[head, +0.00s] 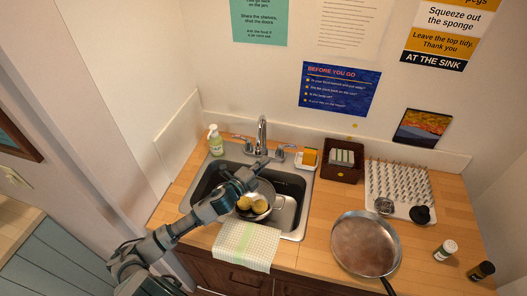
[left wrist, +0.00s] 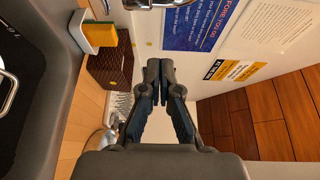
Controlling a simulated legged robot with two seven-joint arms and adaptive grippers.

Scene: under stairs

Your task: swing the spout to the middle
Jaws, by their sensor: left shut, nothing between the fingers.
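The chrome tap spout (head: 262,134) rises behind the sink (head: 200,184), between two handles with blue marks. From the head it looks nearly upright; which way it is turned is hard to tell. A chrome part, likely of the tap, shows at the top edge of the left wrist view (left wrist: 150,3). My left gripper (head: 262,163) reaches over the sink to just in front of the spout's base. Its fingers are together and empty in the left wrist view (left wrist: 160,68). Contact with the spout is not visible. My right gripper is not in view.
A metal bowl (head: 267,188) with yellow round things sits in the sink. A soap bottle (head: 215,141) stands left of the tap; a sponge dish (head: 306,160) and brown box (head: 343,174) stand right. A towel (head: 244,246) hangs in front. A pan (head: 365,245) lies right.

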